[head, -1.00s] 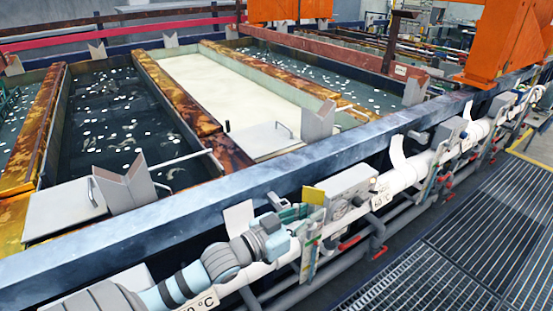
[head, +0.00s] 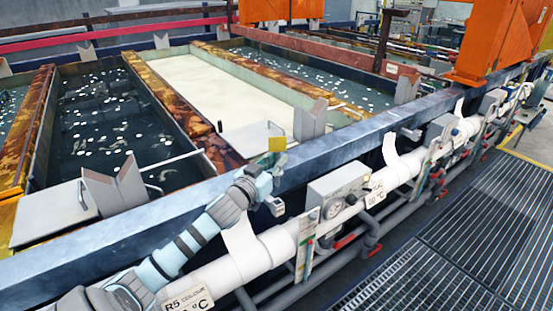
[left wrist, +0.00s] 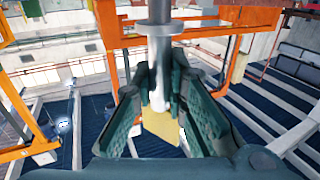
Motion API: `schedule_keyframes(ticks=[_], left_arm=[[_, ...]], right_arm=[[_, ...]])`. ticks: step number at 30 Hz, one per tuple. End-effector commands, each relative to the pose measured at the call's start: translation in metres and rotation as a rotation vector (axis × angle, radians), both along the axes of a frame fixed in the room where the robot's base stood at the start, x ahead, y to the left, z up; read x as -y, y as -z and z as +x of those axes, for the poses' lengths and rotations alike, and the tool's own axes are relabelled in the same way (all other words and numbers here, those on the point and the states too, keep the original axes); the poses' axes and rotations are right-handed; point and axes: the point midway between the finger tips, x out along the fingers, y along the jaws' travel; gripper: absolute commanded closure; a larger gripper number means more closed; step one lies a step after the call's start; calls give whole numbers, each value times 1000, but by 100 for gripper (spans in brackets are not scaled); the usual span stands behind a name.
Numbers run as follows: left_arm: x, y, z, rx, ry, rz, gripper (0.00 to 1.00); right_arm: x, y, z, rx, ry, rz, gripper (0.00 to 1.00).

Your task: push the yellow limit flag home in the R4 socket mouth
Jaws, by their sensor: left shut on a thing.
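The yellow limit flag (head: 277,144) is held up by my left gripper (head: 270,168), against the blue tank rail in the head view. In the left wrist view my left gripper (left wrist: 160,88) is shut on the flag, its dark green fingers on both sides. The yellow plate (left wrist: 160,124) sits between the fingers, and a grey rod with a collar (left wrist: 160,28) extends beyond them. The flag is clear of the pipe fittings. I cannot make out the R4 socket mouth. My right gripper is not in view.
A grey gauge box (head: 340,190) sits on the white pipe (head: 400,180) to the right of my gripper. An R5 label plate (head: 188,300) hangs at the lower left. The blue rail (head: 340,150) runs along the open tanks. A grated walkway (head: 440,240) lies at the right.

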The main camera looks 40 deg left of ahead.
Motion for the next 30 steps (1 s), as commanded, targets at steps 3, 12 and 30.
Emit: schedule_keyframes(ticks=[3,12,30], left_arm=[[0,22,0,0,1,-1,100],[0,51,0,0,1,0,100],[0,49,0,0,1,0,100]], right_arm=[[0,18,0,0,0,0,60],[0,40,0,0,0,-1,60],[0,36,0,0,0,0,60]])
